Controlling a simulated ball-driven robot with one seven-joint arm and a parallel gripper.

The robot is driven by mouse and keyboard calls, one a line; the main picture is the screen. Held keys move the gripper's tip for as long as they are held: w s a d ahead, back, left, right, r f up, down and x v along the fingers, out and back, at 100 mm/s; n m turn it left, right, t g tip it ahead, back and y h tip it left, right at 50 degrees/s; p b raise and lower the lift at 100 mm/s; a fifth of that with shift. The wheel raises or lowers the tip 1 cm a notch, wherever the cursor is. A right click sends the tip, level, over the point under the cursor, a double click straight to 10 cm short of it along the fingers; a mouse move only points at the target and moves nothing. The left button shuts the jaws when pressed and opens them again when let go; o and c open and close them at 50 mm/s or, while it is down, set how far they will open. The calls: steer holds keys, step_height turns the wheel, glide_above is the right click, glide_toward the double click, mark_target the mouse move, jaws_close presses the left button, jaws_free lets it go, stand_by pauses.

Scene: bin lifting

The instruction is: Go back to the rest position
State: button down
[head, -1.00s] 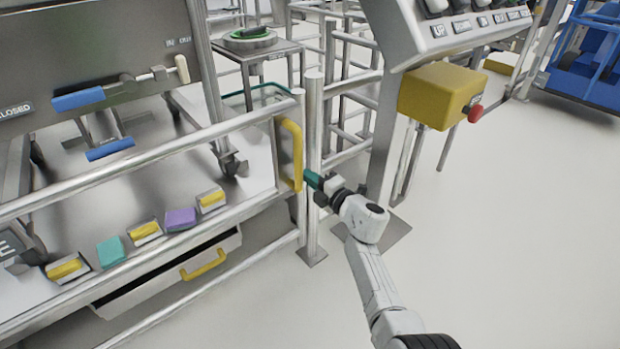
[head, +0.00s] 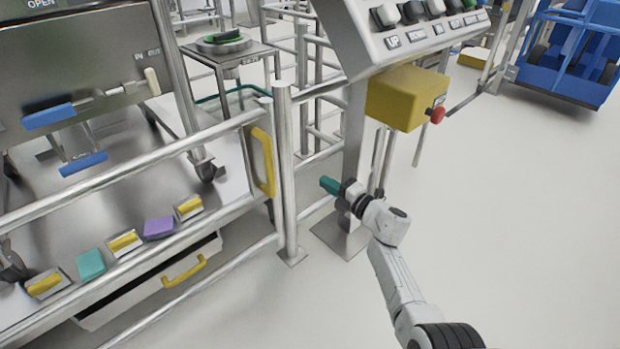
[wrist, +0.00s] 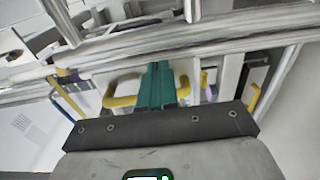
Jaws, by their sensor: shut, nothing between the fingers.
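My gripper (head: 330,185) has teal fingers and is shut and empty. In the head view it is in the air to the right of the gate's yellow handle (head: 263,161) and the silver post (head: 284,160), apart from both. In the wrist view the teal fingers (wrist: 157,86) are together, with a yellow handle (wrist: 120,100) behind them. My white and grey arm reaches up from the lower right.
A control console (head: 400,30) on a grey column stands ahead, with a yellow box (head: 402,97) bearing a red button (head: 437,115). Metal rails (head: 130,180) fence the left side. A blue cart (head: 570,50) is at the upper right. The floor at right is clear.

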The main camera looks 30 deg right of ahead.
steer(key=shift+s+d, duration=0.1)
steer(key=shift+d, duration=0.1)
steer(key=s+d+f+m+g+h, duration=0.3)
steer(key=s+m+h, duration=0.3)
steer(key=s+m, duration=0.3)
steer(key=s+d+f+m+g+h, duration=0.35)
steer(key=s+m+h, duration=0.25)
steer(key=s+m, duration=0.25)
steer(key=s+a+f+m+g+y, duration=0.1)
steer(key=s+a+g+y, duration=0.15)
steer(key=s+a, duration=0.55)
steer(key=s+a+f+m+g+y, duration=0.15)
steer(key=s+a+g, duration=0.25)
steer(key=s, duration=0.7)
steer(key=s+a+m+g+y, duration=0.1)
steer(key=s+a+g+y, duration=0.2)
steer(key=s+a, duration=0.5)
step_height(320, 180, up, 33)
steer(key=s+d+p, duration=0.1)
steer(key=d+p, duration=0.1)
steer(key=p, duration=3.1)
steer(key=shift+s+r+p, duration=0.2)
steer(key=shift+s+p, duration=0.05)
steer(key=shift+p, duration=0.1)
